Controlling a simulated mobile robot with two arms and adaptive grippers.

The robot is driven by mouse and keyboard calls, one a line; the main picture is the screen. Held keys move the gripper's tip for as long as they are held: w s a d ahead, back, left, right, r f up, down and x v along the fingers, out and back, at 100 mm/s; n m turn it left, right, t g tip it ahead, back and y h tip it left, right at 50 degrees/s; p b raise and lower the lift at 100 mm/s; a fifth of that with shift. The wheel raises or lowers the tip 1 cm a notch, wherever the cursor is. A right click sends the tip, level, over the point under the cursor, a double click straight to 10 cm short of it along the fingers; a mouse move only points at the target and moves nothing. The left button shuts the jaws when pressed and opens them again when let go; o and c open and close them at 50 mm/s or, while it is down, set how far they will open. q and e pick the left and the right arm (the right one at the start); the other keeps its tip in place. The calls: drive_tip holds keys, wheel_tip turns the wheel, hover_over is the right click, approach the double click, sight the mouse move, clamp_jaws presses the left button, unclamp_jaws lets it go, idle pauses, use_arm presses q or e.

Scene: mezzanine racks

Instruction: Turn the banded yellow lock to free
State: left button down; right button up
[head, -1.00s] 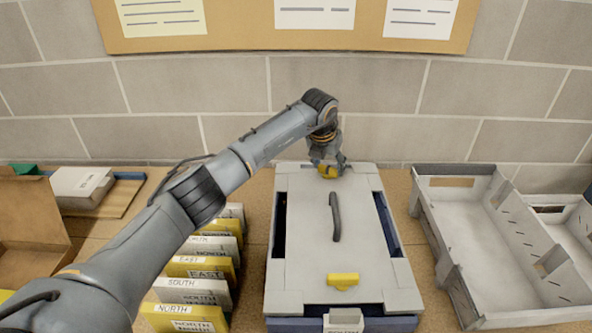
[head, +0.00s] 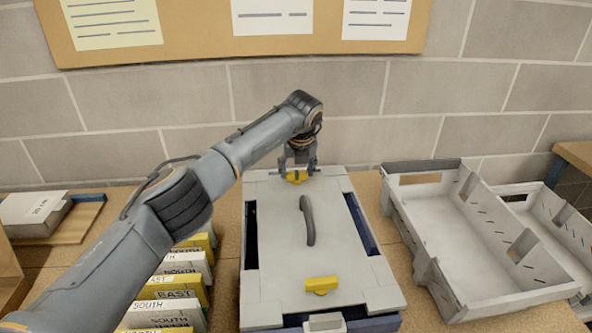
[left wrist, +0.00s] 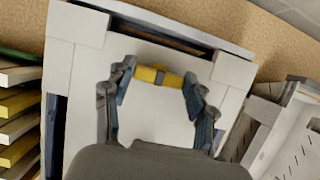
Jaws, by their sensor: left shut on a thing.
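A yellow lock (head: 296,177) sits at the far end of the pale lid (head: 270,260) of a blue-sided case. In the left wrist view this lock (left wrist: 157,76) shows a dark band across it. My left gripper (head: 297,172) reaches down over it and is shut on it, with one finger at each end. A second yellow lock (head: 321,285) sits at the near end of the lid and looks plain. A dark curved handle (head: 308,221) lies between the two locks. My right gripper is not in view.
Yellow and white labelled files (head: 180,283) stand in a row left of the case. An open grey tray (head: 470,300) is on the right. A white box (head: 34,212) lies at the far left. A block wall stands behind the bench.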

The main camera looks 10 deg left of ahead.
use_arm(q)
drive_tip(key=shift+c, duration=2.2)
unclamp_jaws()
drive_tip(key=shift+r, duration=0.2)
drive_tip(key=v, duration=1.1)
drive_tip(key=shift+r, duration=0.3)
drive_tip(key=shift+s+d, duration=0.15)
